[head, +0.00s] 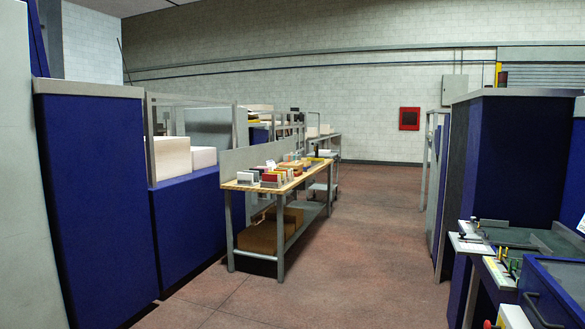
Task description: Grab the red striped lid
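I do not make out a red striped lid in the head view. A wooden-topped workbench (268,185) with grey metal legs stands in the middle distance. On it sit several small items, among them a red block-like item (271,177), too small to tell apart clearly. Neither of my grippers shows in this view.
Blue cabinets (95,190) line the left side. A blue and grey machine (545,285) stands at the lower right, before a tall blue cabinet (510,155). Brown boxes (262,236) sit under the workbench. The reddish floor (360,260) between is clear.

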